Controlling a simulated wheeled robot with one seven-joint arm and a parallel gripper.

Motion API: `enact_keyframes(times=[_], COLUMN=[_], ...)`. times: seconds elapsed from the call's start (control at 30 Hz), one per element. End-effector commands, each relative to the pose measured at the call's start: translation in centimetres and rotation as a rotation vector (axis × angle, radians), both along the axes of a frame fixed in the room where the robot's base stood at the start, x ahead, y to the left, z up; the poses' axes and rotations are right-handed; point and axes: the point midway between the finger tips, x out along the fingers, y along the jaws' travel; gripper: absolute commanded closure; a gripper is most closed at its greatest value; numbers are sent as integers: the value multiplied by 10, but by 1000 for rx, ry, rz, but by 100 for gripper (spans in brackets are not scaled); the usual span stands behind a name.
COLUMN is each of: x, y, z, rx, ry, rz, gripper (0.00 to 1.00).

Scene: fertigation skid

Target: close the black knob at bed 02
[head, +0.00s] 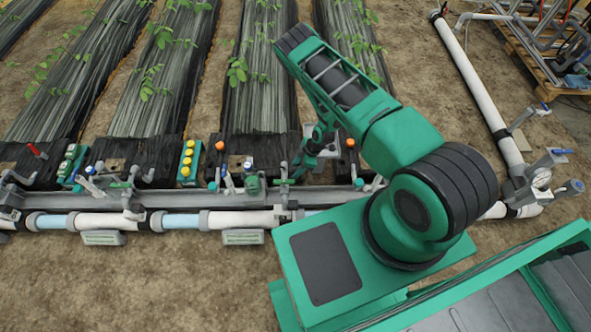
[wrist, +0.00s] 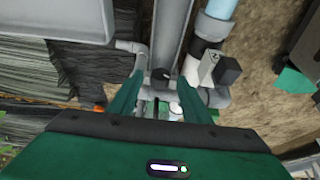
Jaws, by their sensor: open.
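My gripper (wrist: 161,84) is open in the wrist view, its two green fingers apart on either side of a small dark round part (wrist: 160,75) on the grey rail. This may be the black knob; I cannot tell for sure, nor whether the fingers touch it. In the head view my gripper (head: 289,179) is low at the grey rail, at the front end of a planted bed (head: 262,105). The knob cannot be made out there, being small and partly behind my gripper.
A grey rail (head: 345,197) and a white pipe (head: 240,220) run across the front of the beds. Left of my gripper stand several valves and a box with yellow knobs (head: 188,160). A black block (wrist: 228,70) sits beside the pipe. Bare soil lies in front.

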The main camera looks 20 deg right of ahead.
Motion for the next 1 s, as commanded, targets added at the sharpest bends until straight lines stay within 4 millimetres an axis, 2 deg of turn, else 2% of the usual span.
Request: enact_keyframes(times=[0.13, 0.43, 0.47, 0.6, 0.63, 1.0], x=[1, 1, 1, 2, 2, 4], y=[3, 4, 4, 4, 4, 4], z=[-9, -11, -11, -11, -11, -11], rx=[0, 0, 0, 0, 0, 13], ry=[0, -1, -1, -1, -1, 38], rz=[1, 0, 0, 0, 0, -2], gripper=[56, 56, 59, 92, 97, 97])
